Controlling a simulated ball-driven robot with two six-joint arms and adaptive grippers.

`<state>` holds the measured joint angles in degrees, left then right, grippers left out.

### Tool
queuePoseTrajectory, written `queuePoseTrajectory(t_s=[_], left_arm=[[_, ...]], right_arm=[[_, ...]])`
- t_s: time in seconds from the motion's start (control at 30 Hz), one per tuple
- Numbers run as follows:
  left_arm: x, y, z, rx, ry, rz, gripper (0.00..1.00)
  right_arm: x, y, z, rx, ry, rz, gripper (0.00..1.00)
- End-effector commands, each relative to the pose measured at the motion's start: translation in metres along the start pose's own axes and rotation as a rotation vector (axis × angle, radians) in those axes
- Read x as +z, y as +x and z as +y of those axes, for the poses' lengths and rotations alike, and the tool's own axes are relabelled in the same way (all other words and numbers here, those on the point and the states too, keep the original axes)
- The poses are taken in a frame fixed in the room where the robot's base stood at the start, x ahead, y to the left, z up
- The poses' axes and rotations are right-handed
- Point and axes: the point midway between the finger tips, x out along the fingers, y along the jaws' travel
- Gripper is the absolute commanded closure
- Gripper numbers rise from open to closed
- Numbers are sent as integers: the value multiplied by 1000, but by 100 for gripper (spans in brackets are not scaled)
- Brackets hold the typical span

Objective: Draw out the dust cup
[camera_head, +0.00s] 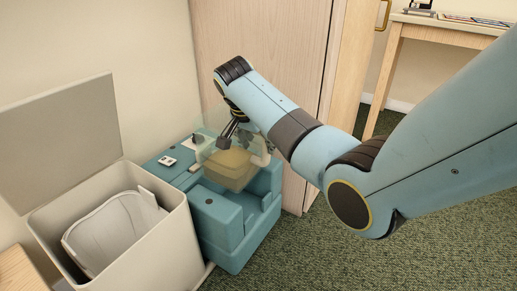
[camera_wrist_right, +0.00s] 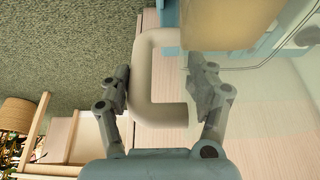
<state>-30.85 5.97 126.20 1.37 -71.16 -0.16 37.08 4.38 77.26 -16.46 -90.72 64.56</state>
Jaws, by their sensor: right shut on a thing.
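The dust cup (camera_head: 232,167) is a see-through container with tan dust in its lower part. It is at the teal dock (camera_head: 219,222), over the recess between the dock's raised sides. Its lower end is close to the recess; I cannot tell if it still touches. My right gripper (camera_head: 229,135) is at the cup's upper side. In the right wrist view the fingers (camera_wrist_right: 158,88) are on either side of the cup's cream loop handle (camera_wrist_right: 145,82), shut on it. The cup's tan contents (camera_wrist_right: 218,22) show beyond the handle. My left gripper is out of view.
A pale bin (camera_head: 160,243) with a grey liner (camera_head: 103,238) and raised lid (camera_head: 62,140) stands left of the dock. A wooden cabinet (camera_head: 262,70) stands close behind. A wooden table (camera_head: 455,35) is at the back right. Green carpet (camera_head: 300,255) is clear in front.

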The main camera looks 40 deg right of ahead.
Motion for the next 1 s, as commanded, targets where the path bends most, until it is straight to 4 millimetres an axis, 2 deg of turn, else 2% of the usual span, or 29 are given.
queuePoseTrajectory(t_s=[0.03,0.23,1.0], left_arm=[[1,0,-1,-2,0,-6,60],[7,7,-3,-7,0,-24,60],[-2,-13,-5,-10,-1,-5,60]], right_arm=[[-4,-8,-1,-5,2,3,70],[-7,-16,-1,-3,1,2,70],[-10,-23,-1,-4,2,2,70]])
